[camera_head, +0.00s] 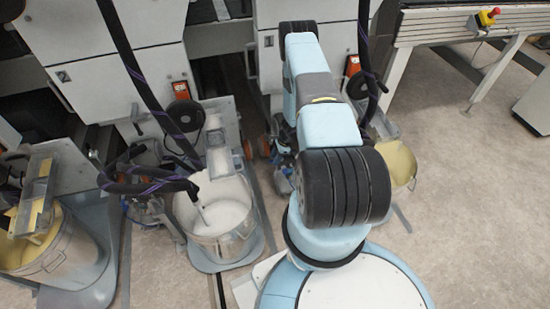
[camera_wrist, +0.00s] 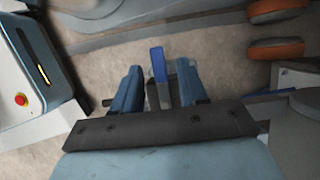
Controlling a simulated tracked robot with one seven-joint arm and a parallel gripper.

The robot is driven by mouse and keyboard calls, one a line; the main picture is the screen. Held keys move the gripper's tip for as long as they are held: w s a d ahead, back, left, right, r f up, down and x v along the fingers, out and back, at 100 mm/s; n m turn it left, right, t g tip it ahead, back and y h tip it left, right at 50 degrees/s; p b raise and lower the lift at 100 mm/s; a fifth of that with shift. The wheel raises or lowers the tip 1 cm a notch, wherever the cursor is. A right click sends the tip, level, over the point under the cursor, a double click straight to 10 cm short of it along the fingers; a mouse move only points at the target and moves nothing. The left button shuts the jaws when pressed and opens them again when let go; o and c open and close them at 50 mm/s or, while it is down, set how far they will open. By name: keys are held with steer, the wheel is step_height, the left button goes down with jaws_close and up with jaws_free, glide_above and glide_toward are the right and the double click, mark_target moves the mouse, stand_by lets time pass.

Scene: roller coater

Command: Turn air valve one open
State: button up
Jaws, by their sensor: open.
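A blue lever (camera_wrist: 158,65) on a grey metal stem shows in the wrist view; it looks like the handle of an air valve, but no label is readable. My gripper (camera_wrist: 160,80) is open, with one blue finger to the left of the lever and one to the right. The lever stands between the fingers, with visible gaps on both sides; its depth relative to the fingertips is hard to tell. In the head view my arm hides the gripper and the valve.
Orange-rimmed wheels (camera_wrist: 276,48) lie at the wrist view's upper right. In the head view, a bucket of white liquid (camera_head: 216,237) stands left of my arm and a yellowish bucket (camera_head: 401,168) right of it. White machine cabinets (camera_head: 110,60) stand behind. The floor (camera_head: 470,220) at right is clear.

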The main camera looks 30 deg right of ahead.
jaws_close()
stand_by(0.4)
stand_by(0.4)
